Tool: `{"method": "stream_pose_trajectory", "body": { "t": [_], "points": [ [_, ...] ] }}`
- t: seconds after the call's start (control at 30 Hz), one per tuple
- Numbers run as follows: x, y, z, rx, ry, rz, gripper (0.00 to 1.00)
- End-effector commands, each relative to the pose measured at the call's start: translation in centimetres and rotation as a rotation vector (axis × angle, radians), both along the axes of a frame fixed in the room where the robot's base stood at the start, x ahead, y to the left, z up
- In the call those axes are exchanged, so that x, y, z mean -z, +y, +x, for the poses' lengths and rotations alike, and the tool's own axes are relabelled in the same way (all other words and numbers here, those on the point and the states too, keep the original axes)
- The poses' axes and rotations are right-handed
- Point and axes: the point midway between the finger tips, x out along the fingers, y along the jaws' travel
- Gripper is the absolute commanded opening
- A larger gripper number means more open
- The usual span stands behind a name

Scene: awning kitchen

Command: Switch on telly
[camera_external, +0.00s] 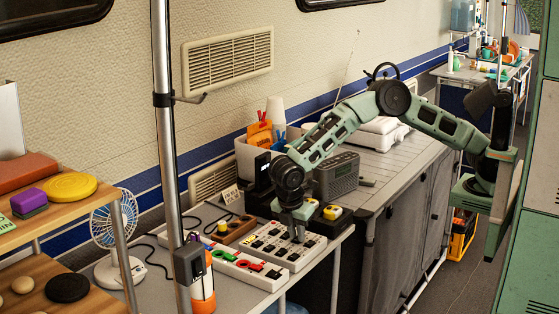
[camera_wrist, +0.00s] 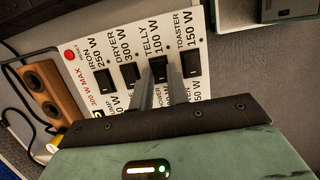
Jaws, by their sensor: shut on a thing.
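A white switch panel (camera_wrist: 205,55) with black rocker switches fills the middle of the wrist view. Its upper row is labelled iron, dryer, telly and toaster. The telly switch (camera_wrist: 158,68), marked 100 W, lies between the tips of my gripper (camera_wrist: 160,78). The fingers are close together, and the jaws appear shut on that switch. They hide part of it, so I cannot tell its on or off position. The external view shows the panel (camera_external: 268,250) on the table with my gripper (camera_external: 298,238) pointing down at its right part. No television is recognisable in view.
A wooden block with round sockets (camera_wrist: 44,90) lies beside the panel. Another white strip with coloured switches (camera_external: 240,266) lies in front. A radio (camera_external: 337,176) stands behind my gripper. A fan (camera_external: 118,235) and a metal pole (camera_external: 168,150) stand to the left.

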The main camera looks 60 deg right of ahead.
Motion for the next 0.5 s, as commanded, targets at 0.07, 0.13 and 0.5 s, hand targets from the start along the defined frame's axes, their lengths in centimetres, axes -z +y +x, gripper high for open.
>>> {"method": "stream_pose_trajectory", "body": {
  "t": [0.07, 0.13, 0.5],
  "points": [
    [-0.06, 0.07, 0.02, 0.0, -0.001, 0.003, 0.0],
    [-0.06, 0.07, 0.02, -0.001, -0.002, 0.003, 0.19],
    [-0.28, 0.12, 0.03, 0.0, -0.001, 0.003, 0.25]
  ]
}}
